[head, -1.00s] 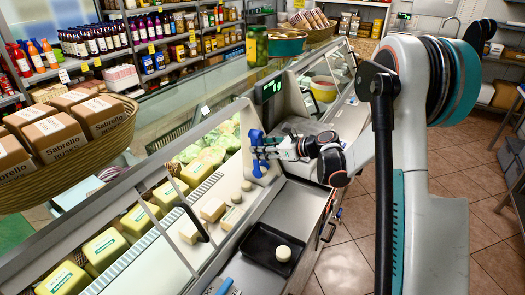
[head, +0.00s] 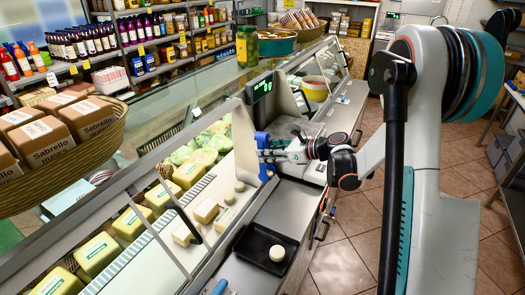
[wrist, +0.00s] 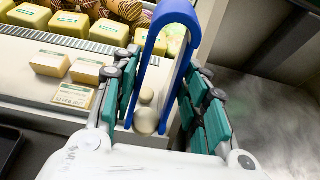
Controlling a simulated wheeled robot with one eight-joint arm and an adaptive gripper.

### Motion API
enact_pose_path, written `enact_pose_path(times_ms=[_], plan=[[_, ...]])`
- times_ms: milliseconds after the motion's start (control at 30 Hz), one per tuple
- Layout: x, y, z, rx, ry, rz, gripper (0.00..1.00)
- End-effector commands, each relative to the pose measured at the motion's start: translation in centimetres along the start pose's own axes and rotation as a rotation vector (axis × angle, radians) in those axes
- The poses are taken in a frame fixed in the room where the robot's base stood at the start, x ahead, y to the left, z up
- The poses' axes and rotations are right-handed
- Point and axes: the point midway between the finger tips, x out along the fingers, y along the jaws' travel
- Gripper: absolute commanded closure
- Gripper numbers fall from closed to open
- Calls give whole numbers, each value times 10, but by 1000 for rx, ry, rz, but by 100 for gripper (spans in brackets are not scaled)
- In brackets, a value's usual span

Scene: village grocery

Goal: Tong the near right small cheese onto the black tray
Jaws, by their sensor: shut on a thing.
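My gripper (wrist: 165,105), with teal finger pads, is shut on blue tongs (wrist: 178,15), whose bent end shows at the top of the wrist view. In the head view the tongs (head: 263,155) are held up beside the scale, above the case's edge. Two small round pale cheeses, one (head: 239,186) and another (head: 229,198), sit on the case's white ledge. In the wrist view they line up between the tong arms, the nearer one (wrist: 146,121) larger; I cannot see contact. The black tray (head: 246,243) lies on the counter with one small round cheese (head: 277,253) on it.
Pale cheese blocks (head: 206,210) stand on the ledge left of the small cheeses. A slanted glass front frame (head: 160,240) runs along the case. The scale (head: 262,88) stands behind the tongs. The steel counter (head: 285,210) is clear between tray and scale.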

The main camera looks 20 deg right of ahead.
Motion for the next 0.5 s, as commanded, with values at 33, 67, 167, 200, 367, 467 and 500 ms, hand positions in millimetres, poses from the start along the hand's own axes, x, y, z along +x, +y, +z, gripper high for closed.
enact_pose_path(times_ms=[33, 67, 167, 200, 367, 467, 500], plan=[[-5, -1, -1, 1, 0, -2, 90], [-8, 0, -2, 1, 0, -2, 90], [-16, 0, -4, 2, 0, -1, 90], [-20, 0, -5, 2, 0, -2, 90], [-34, 0, -8, 1, 0, -1, 90], [-43, 0, -11, 1, 0, -2, 90], [-46, 0, -12, 1, 0, -2, 90]])
